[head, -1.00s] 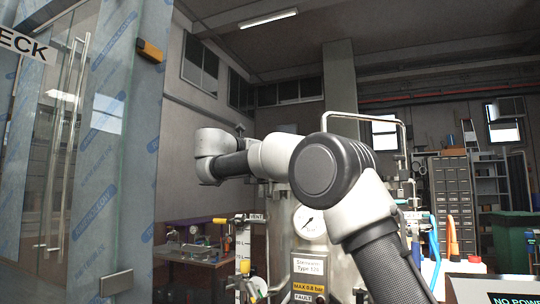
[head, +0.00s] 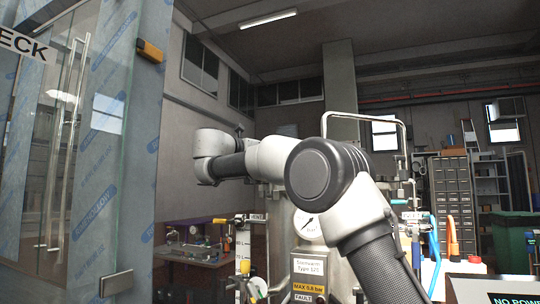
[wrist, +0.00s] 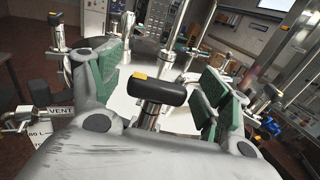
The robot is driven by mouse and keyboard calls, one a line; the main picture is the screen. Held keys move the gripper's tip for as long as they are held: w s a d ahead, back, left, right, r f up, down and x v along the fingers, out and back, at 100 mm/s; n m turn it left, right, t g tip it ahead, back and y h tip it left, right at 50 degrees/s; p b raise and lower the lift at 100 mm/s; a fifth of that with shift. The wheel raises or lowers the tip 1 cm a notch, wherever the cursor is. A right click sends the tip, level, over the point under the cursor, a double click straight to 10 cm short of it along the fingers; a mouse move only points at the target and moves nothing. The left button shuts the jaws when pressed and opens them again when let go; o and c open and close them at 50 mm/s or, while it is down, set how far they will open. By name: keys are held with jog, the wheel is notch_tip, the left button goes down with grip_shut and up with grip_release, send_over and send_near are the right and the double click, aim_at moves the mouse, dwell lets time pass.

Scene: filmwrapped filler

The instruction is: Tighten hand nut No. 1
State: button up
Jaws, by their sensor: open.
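In the wrist view a black hand nut (wrist: 157,91) with a small yellow mark sits on an upright metal stem, over the bright tank lid (wrist: 180,62). I cannot read a number on it. My gripper (wrist: 158,85) is open, with one green-padded finger on each side of this nut and a visible gap to both pads. The nut appears in front of the palm, between the fingers. In the head view my arm hides most of the lid, and the nut cannot be made out. The steel tank (head: 309,252) with its gauge stands below the arm.
More black-topped clamps stand around the rim, one at upper left (wrist: 57,19) and one at right (wrist: 262,97). A valve with a VENT label (wrist: 61,110) is at left. A glass door (head: 75,150) stands left of the tank.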

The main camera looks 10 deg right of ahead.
jog(key=v, duration=1.2)
jog(key=shift+a, duration=0.15)
